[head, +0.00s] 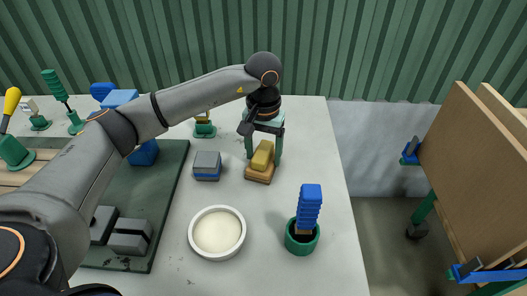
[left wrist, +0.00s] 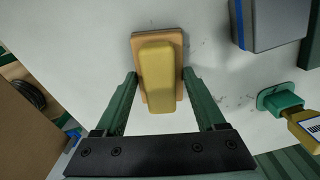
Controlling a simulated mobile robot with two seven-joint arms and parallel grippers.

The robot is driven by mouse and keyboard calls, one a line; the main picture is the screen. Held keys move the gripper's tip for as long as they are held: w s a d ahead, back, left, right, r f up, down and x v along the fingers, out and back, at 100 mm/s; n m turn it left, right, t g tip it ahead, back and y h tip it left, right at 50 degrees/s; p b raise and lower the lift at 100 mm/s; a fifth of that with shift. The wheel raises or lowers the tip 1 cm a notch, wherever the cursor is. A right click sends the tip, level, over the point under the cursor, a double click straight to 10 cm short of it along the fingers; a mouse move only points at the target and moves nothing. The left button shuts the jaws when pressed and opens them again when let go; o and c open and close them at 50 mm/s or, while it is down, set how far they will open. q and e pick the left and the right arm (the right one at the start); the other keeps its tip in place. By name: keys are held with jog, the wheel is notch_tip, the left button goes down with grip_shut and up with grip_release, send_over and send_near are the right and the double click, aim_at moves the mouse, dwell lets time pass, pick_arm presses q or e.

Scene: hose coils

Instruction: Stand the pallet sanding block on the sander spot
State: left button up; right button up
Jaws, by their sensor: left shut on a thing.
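The sanding block, a tan wooden base with a yellow grip on top (head: 262,157), is at the right-centre of the white table. It also shows in the left wrist view (left wrist: 160,70). My left gripper (head: 265,150) comes down over it from behind. Its two green fingers are shut on the block, one on each side, as the left wrist view (left wrist: 160,76) shows. I cannot tell whether the block's underside touches the table. I cannot make out a marked sander spot. My right gripper is not in view.
A grey and blue block (head: 207,166) lies left of the sanding block. A white bowl (head: 217,210) and a green cup with a blue-handled tool (head: 303,240) stand in front. A dark green mat (head: 169,190) bears grey blocks. A brown-panelled cart (head: 475,170) stands beyond the table's right edge.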

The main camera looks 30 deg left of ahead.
pick_arm(q)
jog(key=o, duration=1.2)
jog(key=shift+c, duration=0.2)
jog(key=shift+r, duration=0.15)
jog(key=shift+r+p, duration=2.55)
jog(key=shift+r, duration=1.3)
